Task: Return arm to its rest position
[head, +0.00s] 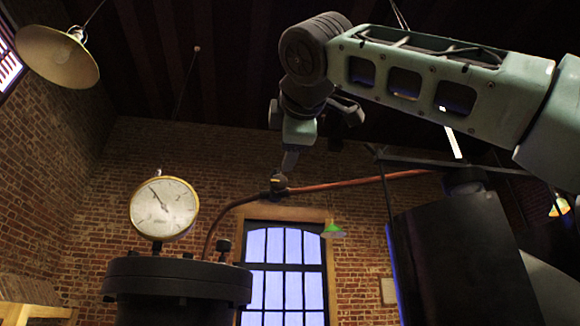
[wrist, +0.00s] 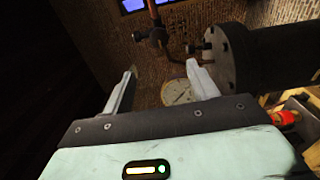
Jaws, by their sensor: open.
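My arm (head: 430,85) reaches in from the upper right in the head view, with its wrist bent downward. Part of the white gauge shows beyond the right finger.
A black jar (head: 175,283) carries the round gauge (head: 164,208) at the left. Lamps hang at left (head: 58,57) and centre (head: 333,231). A window (head: 284,270) stands behind.

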